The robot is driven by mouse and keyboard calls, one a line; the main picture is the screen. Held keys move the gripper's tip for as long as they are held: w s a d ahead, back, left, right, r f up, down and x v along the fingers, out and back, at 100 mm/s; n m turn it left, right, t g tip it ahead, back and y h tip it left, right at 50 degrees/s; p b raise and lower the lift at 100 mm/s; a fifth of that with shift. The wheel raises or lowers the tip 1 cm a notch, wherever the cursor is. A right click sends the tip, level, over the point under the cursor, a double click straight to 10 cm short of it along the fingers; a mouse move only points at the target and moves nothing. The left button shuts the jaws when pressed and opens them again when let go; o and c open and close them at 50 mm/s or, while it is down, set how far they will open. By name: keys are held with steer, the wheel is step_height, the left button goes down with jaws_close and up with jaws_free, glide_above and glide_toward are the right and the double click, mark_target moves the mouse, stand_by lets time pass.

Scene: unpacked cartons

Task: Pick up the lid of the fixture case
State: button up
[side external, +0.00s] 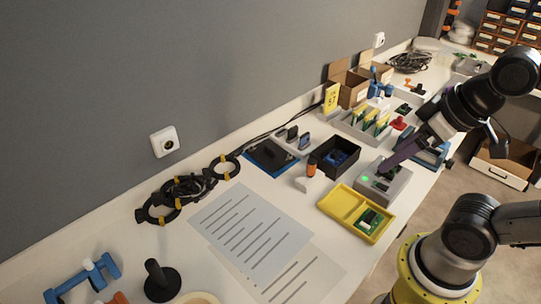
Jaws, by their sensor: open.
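A small grey case (397,188) with a lit green light on its left end stands near the front edge of the bench, and I take it to be the fixture case. My gripper (384,169) reaches down from the upper right, with its dark purple fingers over the top of this case. The gripper looks empty, and whether it touches the case cannot be told. A separate lid does not show clearly; the gripper hides part of the case's top.
A yellow tray (335,212) with a green circuit board (370,219) lies just left of the case. A black open box (322,153) stands behind it. Crowded cartons and bins (352,92) stand farther back. Paper sheets (251,224) cover the bench at left centre.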

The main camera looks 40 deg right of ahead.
steer(key=shift+o, duration=0.9)
